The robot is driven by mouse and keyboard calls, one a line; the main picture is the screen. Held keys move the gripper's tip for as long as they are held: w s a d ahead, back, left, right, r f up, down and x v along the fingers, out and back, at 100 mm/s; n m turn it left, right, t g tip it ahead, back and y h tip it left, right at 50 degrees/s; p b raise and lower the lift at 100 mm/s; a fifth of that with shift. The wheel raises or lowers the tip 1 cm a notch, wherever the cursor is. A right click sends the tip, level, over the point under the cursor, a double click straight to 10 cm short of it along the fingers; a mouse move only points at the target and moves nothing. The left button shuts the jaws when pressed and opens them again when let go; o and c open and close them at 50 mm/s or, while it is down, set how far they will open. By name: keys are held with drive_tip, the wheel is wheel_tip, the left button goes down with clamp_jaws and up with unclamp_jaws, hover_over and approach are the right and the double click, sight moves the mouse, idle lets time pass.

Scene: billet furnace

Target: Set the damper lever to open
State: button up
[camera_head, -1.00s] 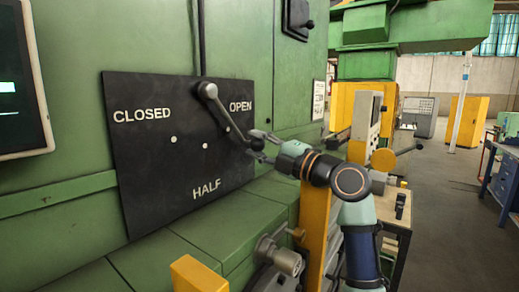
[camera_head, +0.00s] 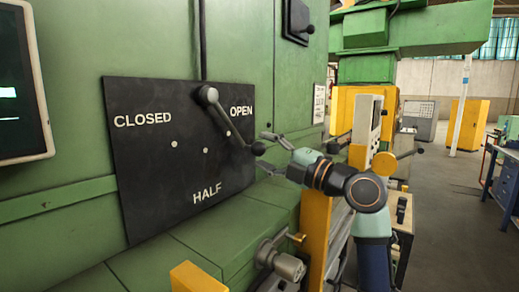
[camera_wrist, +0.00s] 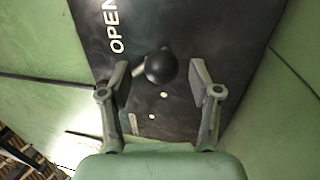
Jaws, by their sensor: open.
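The damper lever (camera_head: 229,125) is a grey arm on a pivot at the top of the black plate (camera_head: 150,185), which is marked CLOSED, HALF and OPEN. The lever slants down and right, its dark ball knob (camera_head: 258,148) lying below the word OPEN. My gripper (camera_head: 268,153) is open just right of the knob. In the wrist view, the knob (camera_wrist: 161,67) shows between the spread fingers of my gripper (camera_wrist: 158,80), nearer the top of the gap. I see no clear contact between fingers and knob.
A green machine wall (camera_head: 150,40) carries the plate, and a green ledge (camera_head: 180,245) juts out below it. A grey handle (camera_head: 280,258) and yellow posts (camera_head: 315,225) stand low near my arm. A screen (camera_head: 20,85) is at the far left.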

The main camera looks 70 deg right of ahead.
drive_tip(key=v, duration=0.9)
drive_tip(key=shift+s, duration=0.3)
drive_tip(key=shift+a, duration=0.1)
